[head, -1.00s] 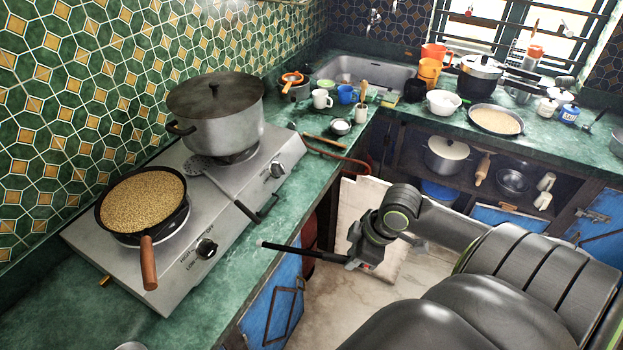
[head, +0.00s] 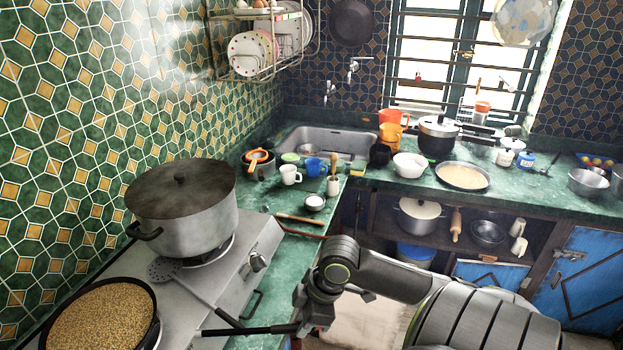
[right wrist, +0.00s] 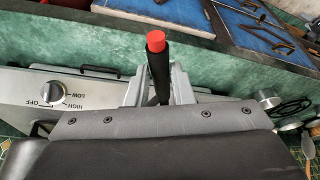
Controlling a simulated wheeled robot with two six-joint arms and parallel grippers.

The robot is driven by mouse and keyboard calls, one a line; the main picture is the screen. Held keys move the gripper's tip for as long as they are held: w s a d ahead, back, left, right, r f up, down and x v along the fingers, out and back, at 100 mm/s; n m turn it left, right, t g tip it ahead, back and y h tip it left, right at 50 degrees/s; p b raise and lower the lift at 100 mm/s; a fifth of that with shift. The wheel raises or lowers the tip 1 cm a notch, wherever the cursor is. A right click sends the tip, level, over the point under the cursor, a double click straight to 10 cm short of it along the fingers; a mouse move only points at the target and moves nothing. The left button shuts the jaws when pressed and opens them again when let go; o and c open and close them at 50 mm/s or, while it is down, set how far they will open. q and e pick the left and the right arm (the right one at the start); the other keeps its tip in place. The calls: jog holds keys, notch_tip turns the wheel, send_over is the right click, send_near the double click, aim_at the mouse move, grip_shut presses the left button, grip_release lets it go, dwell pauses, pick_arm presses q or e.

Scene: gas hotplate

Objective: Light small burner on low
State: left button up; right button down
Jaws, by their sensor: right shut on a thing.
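The gas hotplate (head: 238,243) is at the left in the head view. A lidded pot (head: 185,215) stands on its far burner (head: 207,252), and a grain-filled pan (head: 105,320) is at the near end. The far knob (head: 255,262) is on the front panel. The right wrist view shows a knob (right wrist: 52,93) among LOW, HIGH and OFF marks; its exact setting is unclear. My right gripper (head: 305,322) is shut on a black stick lighter (head: 250,330), its rod pointing left across the hotplate's front. The lighter's red end (right wrist: 156,40) shows in the right wrist view. No flame is visible.
A slotted spatula (head: 165,270) lies across the hotplate between pot and pan. Mugs, a small bowl (head: 314,202) and wooden-handled tools (head: 300,220) are on the green counter beyond. Blue cupboard doors (head: 580,275) are at the right.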

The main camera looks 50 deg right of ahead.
aim_at(286, 326)
jog(key=shift+w+a+f+b, duration=0.15)
jog(key=shift+w+a+b, duration=0.35)
jog(key=shift+w+a, duration=0.1)
jog(key=shift+w+a+f+b, duration=0.15)
jog(key=shift+w+a+b, duration=0.3)
jog(key=shift+w+a, duration=0.15)
jog(key=w+a+b, duration=0.1)
jog(key=w, duration=0.1)
jog(key=w+a+b, duration=0.1)
jog(key=w+a, duration=0.1)
jog(key=shift+w+a, duration=0.1)
jog(key=shift+a, duration=0.15)
jog(key=w+a, duration=0.2)
jog(key=w+a+p, duration=0.1)
jog(key=shift+w+a+r, duration=0.15)
jog(key=shift+w+r, duration=0.1)
jog(key=shift+r, duration=0.05)
jog(key=shift+w+a+f+p, duration=0.2)
jog(key=shift+w+a+p, duration=0.25)
jog(key=shift+w+a, duration=0.15)
pick_arm(q)
jog(key=f, duration=0.3)
jog(key=shift+w, duration=0.25)
pick_arm(e)
jog(key=shift+w+a, duration=0.15)
